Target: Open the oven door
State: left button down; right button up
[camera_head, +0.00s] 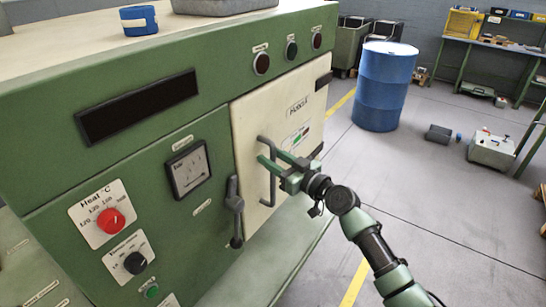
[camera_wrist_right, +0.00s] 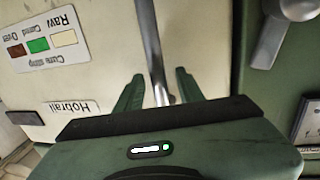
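The cream oven door (camera_head: 250,120) is shut in the green machine front (camera_head: 150,140). Its dark vertical bar handle (camera_head: 271,190) is on the door's left side. The handle also shows in the right wrist view (camera_wrist_right: 151,45). My right gripper (camera_head: 270,158) is at the handle. In the right wrist view its two green fingers (camera_wrist_right: 157,78) are apart, one on each side of the bar, with gaps visible. A dark latch lever (camera_head: 233,205) hangs left of the door and shows in the right wrist view (camera_wrist_right: 278,30). My left gripper is not in view.
A red heat knob (camera_head: 110,221), a black knob (camera_head: 134,262) and a gauge (camera_head: 188,170) are on the panel. A green ledge (camera_head: 285,245) juts out below the door. A blue barrel (camera_head: 384,88) stands behind right. Grey floor (camera_head: 440,200) is open to the right.

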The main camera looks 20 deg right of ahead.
grip_shut()
dwell(1.4)
